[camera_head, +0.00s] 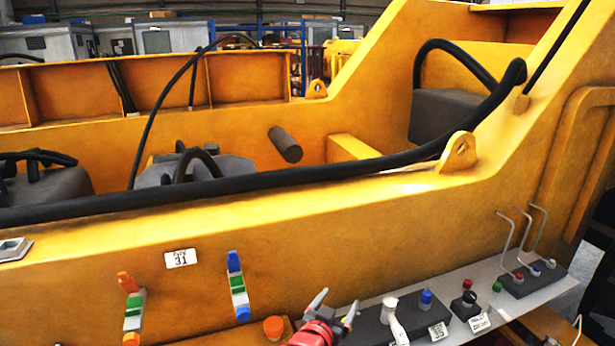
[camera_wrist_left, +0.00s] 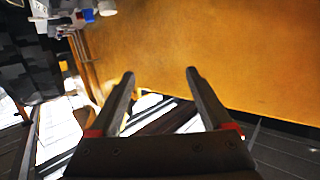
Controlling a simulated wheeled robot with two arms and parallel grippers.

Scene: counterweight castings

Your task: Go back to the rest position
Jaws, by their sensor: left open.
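My left gripper (camera_head: 335,306), red with grey fingers, is at the bottom middle of the head view, in front of the yellow casting (camera_head: 400,245). Its two fingers are spread apart with nothing between them. The left wrist view shows the same open, empty gripper (camera_wrist_left: 161,74), with a plain yellow wall (camera_wrist_left: 215,45) beyond it and the dark and bright floor below. I cannot tell how far the fingers are from the wall. My right gripper is not in either view.
A grey shelf (camera_head: 455,306) with coloured buttons and dark blocks runs along the casting at lower right. An orange-green fixture (camera_head: 134,311) and a blue-green fixture (camera_head: 238,286) are on the casting's face. A black hose (camera_head: 300,180) lies along its top.

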